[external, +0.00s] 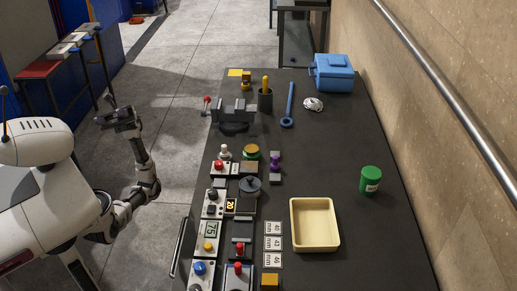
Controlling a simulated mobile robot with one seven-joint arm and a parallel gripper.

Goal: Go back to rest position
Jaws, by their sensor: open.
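My gripper (119,118) is at the end of my raised arm, left of the dark workbench (385,235). It is open and appears empty. It is over the floor, clear of the bench and apart from everything on it. My forearm stands roughly upright below it, and the elbow is bent close to the bench's left edge.
The bench carries a vise (233,113), a blue box (331,73), a green can (371,180), a cream tray (331,244) and control panels along its left side. A metal handle (180,247) sticks out there. A red-topped table (38,70) stands at upper left. Floor between is clear.

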